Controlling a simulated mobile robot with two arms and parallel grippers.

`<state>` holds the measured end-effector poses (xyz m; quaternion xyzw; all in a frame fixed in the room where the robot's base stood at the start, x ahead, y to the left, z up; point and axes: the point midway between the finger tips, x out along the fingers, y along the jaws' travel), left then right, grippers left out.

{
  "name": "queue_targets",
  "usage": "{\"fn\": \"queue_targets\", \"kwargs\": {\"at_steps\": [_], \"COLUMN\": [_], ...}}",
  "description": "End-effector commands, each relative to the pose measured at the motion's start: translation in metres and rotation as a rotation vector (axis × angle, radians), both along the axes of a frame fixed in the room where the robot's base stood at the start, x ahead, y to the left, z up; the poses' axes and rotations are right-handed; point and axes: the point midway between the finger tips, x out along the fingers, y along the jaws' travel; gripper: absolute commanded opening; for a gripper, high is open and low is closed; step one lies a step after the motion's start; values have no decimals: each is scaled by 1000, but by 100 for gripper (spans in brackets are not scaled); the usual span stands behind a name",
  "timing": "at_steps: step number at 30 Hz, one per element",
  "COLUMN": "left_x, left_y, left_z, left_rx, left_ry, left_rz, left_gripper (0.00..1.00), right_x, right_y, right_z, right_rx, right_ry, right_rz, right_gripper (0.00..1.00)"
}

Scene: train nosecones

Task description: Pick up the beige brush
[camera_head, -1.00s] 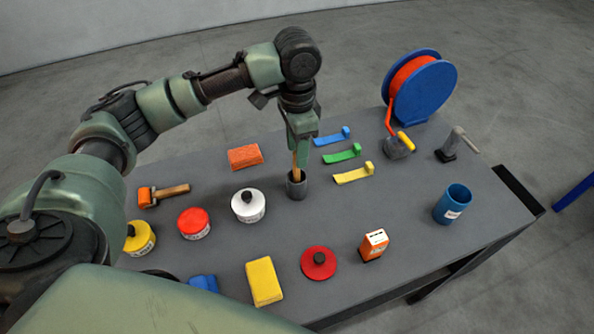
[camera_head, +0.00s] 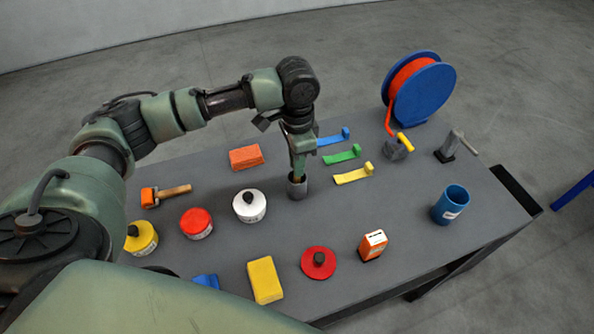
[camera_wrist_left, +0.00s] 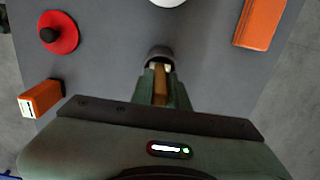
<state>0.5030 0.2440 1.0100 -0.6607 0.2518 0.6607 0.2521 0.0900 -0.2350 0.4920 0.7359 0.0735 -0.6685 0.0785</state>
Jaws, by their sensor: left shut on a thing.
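The beige brush (camera_wrist_left: 160,84) stands upright in a small dark grey cup (camera_head: 297,189) near the middle of the table. Only part of its wooden handle shows; its lower end is hidden inside the cup. My left gripper (camera_head: 298,174) points down at the cup's mouth and is shut on the handle. In the left wrist view the handle lies between the two green fingers, with the cup rim (camera_wrist_left: 158,52) just beyond them. My right gripper is out of view.
Around the cup stand a white tin (camera_head: 249,207), an orange block (camera_head: 246,157) and a yellow strip (camera_head: 353,175). A blue cup (camera_head: 450,205) and a blue reel (camera_head: 428,92) are farther right. The table between the cup and the blue cup is mostly clear.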

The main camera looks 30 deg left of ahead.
Motion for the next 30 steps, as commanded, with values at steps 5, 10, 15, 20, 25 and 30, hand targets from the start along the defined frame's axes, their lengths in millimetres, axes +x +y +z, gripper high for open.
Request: {"fn": "queue_targets", "kwargs": {"at_steps": [5, 10, 15, 20, 25, 30], "left_x": [1, 1, 1, 1, 2, 1], "left_y": [0, -1, 0, -1, 0, 0], "left_z": [4, 22, 53, 91, 138, 177], "left_rx": [-1, -3, -1, -2, -1, 1], "left_ry": [-2, -4, -6, -6, -7, -5], "left_rz": [0, -1, 0, -2, 1, 1], "left_gripper": [0, 0, 0, 0, 0, 0], "right_x": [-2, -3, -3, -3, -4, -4], "right_y": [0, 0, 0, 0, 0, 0], "right_z": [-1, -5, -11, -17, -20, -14], "right_rx": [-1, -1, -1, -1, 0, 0], "right_ry": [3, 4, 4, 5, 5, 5], "right_rz": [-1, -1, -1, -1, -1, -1], "right_gripper": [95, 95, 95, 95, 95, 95]}}
